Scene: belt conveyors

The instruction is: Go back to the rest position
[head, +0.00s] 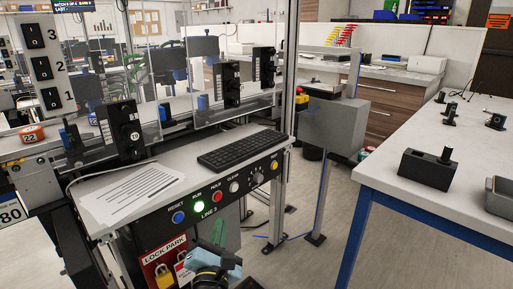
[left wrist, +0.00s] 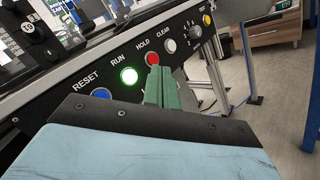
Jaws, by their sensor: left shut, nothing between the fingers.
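My left gripper (head: 219,232) is low in the middle of the head view, in front of the button panel (head: 150,240). Its green fingers are closed together with nothing between them. In the left wrist view the fingers (left wrist: 159,85) point up at the panel, just below the red HOLD button (left wrist: 152,58). I cannot tell whether they touch the panel. The RUN button (head: 199,206) glows green, also in the left wrist view (left wrist: 129,76). The blue RESET button (head: 178,217) and the white CLEAR button (head: 234,187) are beside it. My right gripper is not in view.
A keyboard (head: 240,149) and a paper sheet (head: 130,194) lie on the shelf above the panel. A lock park board (head: 167,265) with padlocks hangs below. A white table (head: 400,160) with a blue frame stands at the right. Open floor (head: 330,200) lies between.

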